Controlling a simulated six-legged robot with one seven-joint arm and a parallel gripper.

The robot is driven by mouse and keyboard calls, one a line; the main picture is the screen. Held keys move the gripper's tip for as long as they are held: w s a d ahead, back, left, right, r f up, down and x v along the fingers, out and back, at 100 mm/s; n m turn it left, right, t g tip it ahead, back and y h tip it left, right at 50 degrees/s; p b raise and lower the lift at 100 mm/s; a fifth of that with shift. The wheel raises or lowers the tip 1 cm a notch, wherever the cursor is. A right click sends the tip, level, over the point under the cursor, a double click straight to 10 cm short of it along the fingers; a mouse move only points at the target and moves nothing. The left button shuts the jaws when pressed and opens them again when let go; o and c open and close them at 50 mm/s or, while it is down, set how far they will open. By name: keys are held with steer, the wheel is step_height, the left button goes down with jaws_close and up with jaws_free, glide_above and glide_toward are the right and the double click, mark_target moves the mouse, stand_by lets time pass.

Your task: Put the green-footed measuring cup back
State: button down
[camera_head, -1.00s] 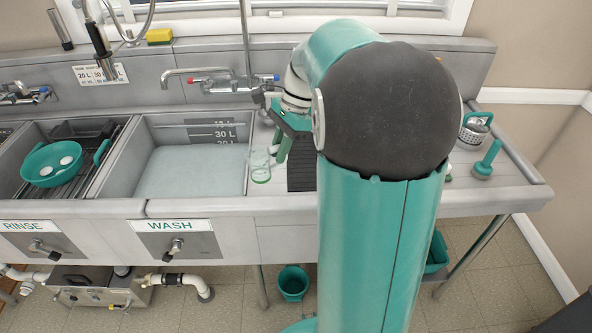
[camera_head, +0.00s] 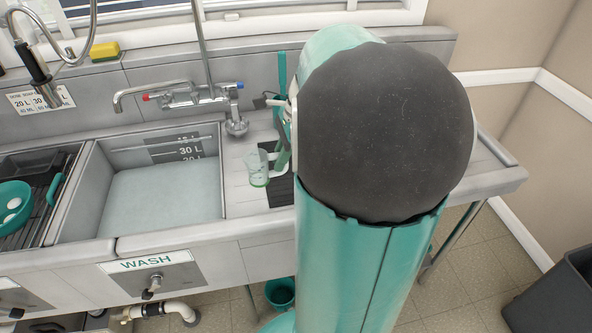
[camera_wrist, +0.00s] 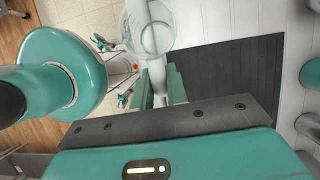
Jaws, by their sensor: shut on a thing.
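The measuring cup (camera_head: 258,170) is clear with a green foot. In the head view it appears over the steel counter between the wash sink and the dark mat. In the wrist view the clear cup (camera_wrist: 148,28) is at the top, just beyond my fingertips. My gripper (camera_wrist: 160,88) is shut on the cup's handle side, its green fingers close together. In the head view my gripper (camera_head: 282,150) is partly hidden behind my arm. I cannot tell how far the cup is above the counter.
The wash sink (camera_head: 160,195) holds water, left of the cup. A ribbed dark mat (camera_wrist: 240,75) lies on the counter beside the cup. A faucet (camera_head: 185,97) stands behind. My arm hides much of the right counter.

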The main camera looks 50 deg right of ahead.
steer(key=d+f, duration=0.7)
steer(key=d, duration=0.1)
steer(key=shift+w+d+f, duration=0.1)
steer(key=shift+d+f, duration=0.15)
steer(key=shift+f, duration=0.1)
steer(key=shift+w+f, duration=0.1)
steer(key=shift+f, duration=1.3)
steer(key=c, duration=1.4)
jaws_free()
steer(key=shift+f, duration=0.15)
steer(key=shift+c, duration=0.2)
steer(key=shift+o, duration=0.3)
